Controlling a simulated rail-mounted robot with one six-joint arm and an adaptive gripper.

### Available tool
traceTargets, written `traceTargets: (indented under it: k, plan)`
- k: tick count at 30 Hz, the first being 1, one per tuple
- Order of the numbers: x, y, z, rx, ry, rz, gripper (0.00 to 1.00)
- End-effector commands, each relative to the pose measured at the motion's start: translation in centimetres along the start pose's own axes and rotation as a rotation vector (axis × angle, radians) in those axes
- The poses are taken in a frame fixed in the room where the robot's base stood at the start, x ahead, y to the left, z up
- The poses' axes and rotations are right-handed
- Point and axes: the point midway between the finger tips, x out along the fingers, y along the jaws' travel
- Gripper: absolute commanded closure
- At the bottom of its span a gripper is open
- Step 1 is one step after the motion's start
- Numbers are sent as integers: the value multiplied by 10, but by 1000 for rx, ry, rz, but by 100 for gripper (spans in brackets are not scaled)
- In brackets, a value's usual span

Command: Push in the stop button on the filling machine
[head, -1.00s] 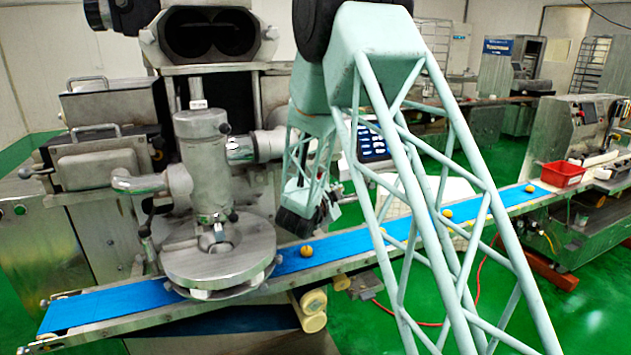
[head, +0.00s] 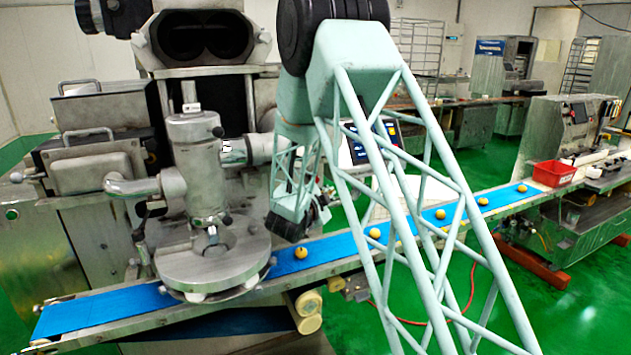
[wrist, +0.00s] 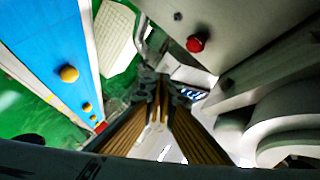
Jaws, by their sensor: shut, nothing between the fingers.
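The filling machine (head: 196,165) is the grey metal body on the left in the head view, with a round outlet head over the belt. A red round button (wrist: 197,43) sits on its grey metal panel in the wrist view, above and to the right of my fingertips. The button does not show in the head view. My gripper (wrist: 161,88) is shut and empty, with its fingers apart from the button in the picture. In the head view my gripper is a dark shape (head: 291,222) low beside the machine's outlet; its fingertips are not clear there.
A blue conveyor belt (head: 335,243) carries several small yellow balls and runs past my gripper. It also shows at the left in the wrist view (wrist: 50,40). A screen panel (head: 372,146) is partly behind my arm. A red bin (head: 553,173) stands at the far right.

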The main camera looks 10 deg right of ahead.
Motion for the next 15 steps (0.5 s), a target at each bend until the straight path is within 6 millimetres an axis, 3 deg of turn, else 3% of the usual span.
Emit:
traceTargets:
  k: [15]
  plan:
    - [30, -24, 22, 0, 0, -1, 100]
